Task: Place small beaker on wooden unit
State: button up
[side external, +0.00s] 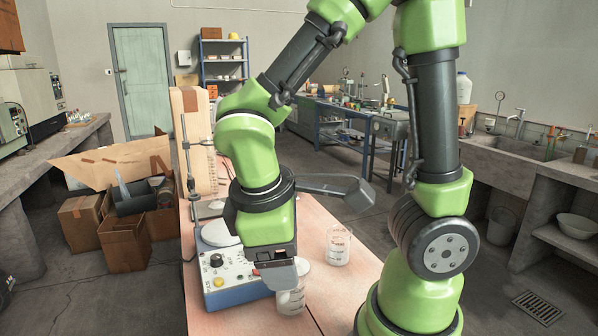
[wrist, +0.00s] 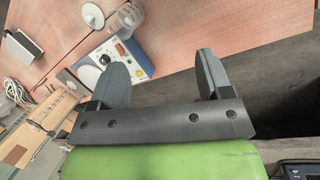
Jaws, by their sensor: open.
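Two clear glass beakers stand on the reddish wooden bench top in the side view. One beaker (side external: 338,246) stands right of my gripper. The other beaker (side external: 291,302) is nearer the camera, partly hidden behind my gripper (side external: 279,276). I cannot tell for sure which is the small one. In the wrist view my gripper (wrist: 160,64) is open, with nothing between its fingers, and a clear beaker (wrist: 130,19) shows beyond the blue device. A tall pale wooden piece (side external: 192,140), perhaps the wooden unit, stands at the back left of the bench, partly hidden by my arm.
A blue-and-white device (side external: 226,287) with knobs and a round plate sits left of my gripper. A metal stand (side external: 187,165) rises behind it. A white disc (wrist: 93,15) lies near the beaker in the wrist view. The bench's right part is clear.

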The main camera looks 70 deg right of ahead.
jog(key=shift+o, duration=0.4)
notch_tip(320, 180, up, 10)
jog(key=s+m+t+y, duration=0.2)
jog(key=m+t+y, duration=0.3)
jog(key=m+t, duration=0.2)
jog(key=shift+d+m+t, duration=0.15)
jog(key=shift+m+t, duration=0.15)
jog(key=shift+m, duration=0.3)
jog(key=o, duration=0.3)
jog(key=shift+s+r+t, duration=0.15)
jog(key=shift+r+t, duration=0.05)
jog(key=shift+t, duration=0.1)
jog(key=m+g+h, duration=0.2)
jog(key=m+g, duration=0.3)
jog(key=g, duration=0.2)
send_over(290, 292)
jog(key=d, duration=0.3)
notch_tip(290, 292, down, 16)
jog(key=shift+w+a+f, duration=0.1)
jog(key=shift+w+f, duration=0.1)
jog(key=shift+f, duration=1.55)
jog(key=shift+w+f, duration=0.15)
jog(key=shift+f, duration=1.6)
jog(key=shift+w+a+f, duration=0.1)
jog(key=shift+w+f, duration=0.1)
jog(key=shift+f, duration=1.55)
